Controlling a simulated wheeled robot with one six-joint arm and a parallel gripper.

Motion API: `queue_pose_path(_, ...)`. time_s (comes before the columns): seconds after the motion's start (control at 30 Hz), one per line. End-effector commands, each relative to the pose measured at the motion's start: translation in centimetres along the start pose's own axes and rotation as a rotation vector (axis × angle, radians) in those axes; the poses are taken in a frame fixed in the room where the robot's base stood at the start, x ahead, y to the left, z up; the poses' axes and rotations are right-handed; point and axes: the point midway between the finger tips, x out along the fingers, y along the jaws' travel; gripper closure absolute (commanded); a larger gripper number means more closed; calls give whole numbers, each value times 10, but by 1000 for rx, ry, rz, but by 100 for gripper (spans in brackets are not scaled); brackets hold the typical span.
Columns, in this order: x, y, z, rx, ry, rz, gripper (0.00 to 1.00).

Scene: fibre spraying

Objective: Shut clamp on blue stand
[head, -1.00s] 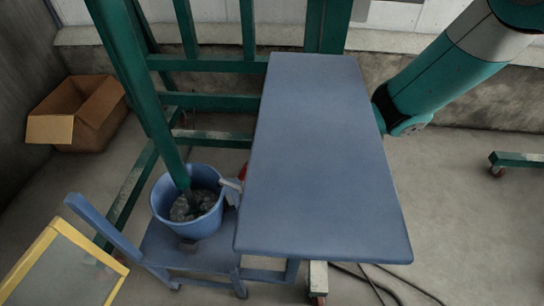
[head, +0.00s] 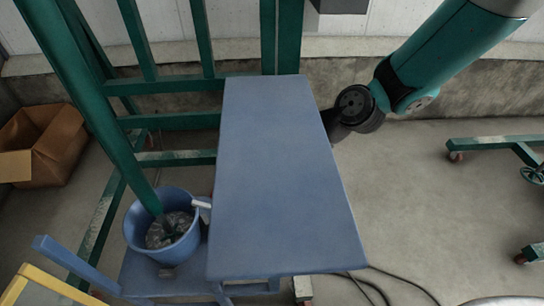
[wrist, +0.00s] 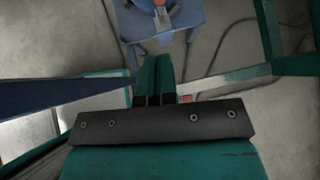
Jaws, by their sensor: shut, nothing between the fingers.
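The blue stand (head: 150,272) is low, at the lower left of the head view, with a blue bucket (head: 133,232) on it. It also shows at the top of the wrist view (wrist: 185,14). A small white handle-like piece (head: 201,204), likely part of the clamp, pokes out between the bucket and the blue panel. In the wrist view a small red and whitish clamp (wrist: 161,14) shows on the stand, cut by the top edge; whether it is open I cannot tell. My gripper (wrist: 156,58) is shut and empty, pointing toward the stand from some distance. The panel hides it in the head view.
A large blue panel (head: 280,180) lies between my arm and the stand, and its edge shows close at left in the wrist view (wrist: 50,97). Green frame bars (head: 175,121) stand behind. A cardboard box (head: 60,145) is at left. Cables lie on the floor.

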Motion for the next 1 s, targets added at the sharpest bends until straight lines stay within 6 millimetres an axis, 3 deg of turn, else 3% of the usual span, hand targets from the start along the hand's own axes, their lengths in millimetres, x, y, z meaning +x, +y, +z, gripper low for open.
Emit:
queue_pose_path(0.17,-50,-10,-26,-329,148,-51,100)
queue_pose_path(0.33,-124,-8,-70,-778,397,-13,100)
queue_pose_path(0.5,-207,20,-114,-1218,642,192,100)
queue_pose_path(0.57,-231,37,-120,-1367,682,293,100)
queue_pose_path(0.63,-246,62,-107,-1561,659,400,100)
queue_pose_path(0.83,-230,132,-22,-1978,349,487,100)
queue_pose_path(1.0,-227,162,4,-2100,222,514,100)
